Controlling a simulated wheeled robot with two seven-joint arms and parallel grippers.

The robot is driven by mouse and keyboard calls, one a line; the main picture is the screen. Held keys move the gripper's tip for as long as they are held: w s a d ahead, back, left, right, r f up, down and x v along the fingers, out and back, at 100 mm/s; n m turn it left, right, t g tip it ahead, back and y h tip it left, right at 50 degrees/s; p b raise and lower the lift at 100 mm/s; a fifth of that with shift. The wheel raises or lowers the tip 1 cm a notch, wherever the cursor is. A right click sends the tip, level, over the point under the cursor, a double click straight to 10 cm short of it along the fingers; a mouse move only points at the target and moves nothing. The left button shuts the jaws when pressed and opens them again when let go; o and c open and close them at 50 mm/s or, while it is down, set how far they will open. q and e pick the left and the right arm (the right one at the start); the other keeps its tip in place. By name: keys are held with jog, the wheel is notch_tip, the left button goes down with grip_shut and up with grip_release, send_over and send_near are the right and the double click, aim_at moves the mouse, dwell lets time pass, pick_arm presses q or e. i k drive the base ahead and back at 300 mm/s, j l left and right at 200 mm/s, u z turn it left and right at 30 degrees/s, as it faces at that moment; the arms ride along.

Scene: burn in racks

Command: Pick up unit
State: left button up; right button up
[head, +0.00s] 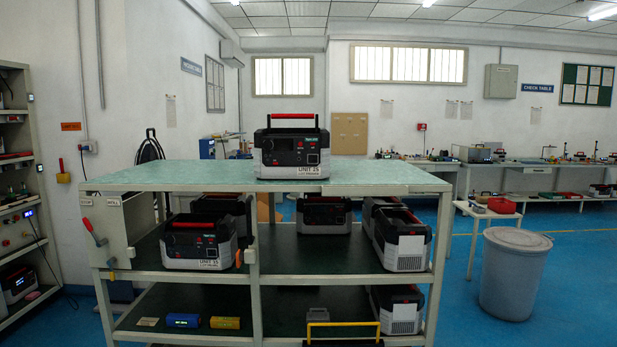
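A grey and black unit (292,150) with a red top handle stands upright on the green top of the rack table (200,175). Its front label reads like "UNIT 15". A similar unit (203,243) with a red handle stands at the front left of the middle shelf, with an orange item at its lower right corner. More units stand behind it and at the right (403,240) of the same shelf. Another unit (398,308) is on the lower shelf at right. Neither of my grippers shows in the head view.
The table top is clear around the unit. A grey bin (513,272) and a small table with a red box (501,205) stand at right. Shelving (22,180) stands at far left. A yellow-handled item (343,333) is low in front. Blue floor is open at right.

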aim_at(278, 156)
jog(key=i+l+z, duration=0.15)
jog(key=i, duration=0.35)
jog(key=i+l+z, duration=0.15)
jog(key=i, duration=0.4)
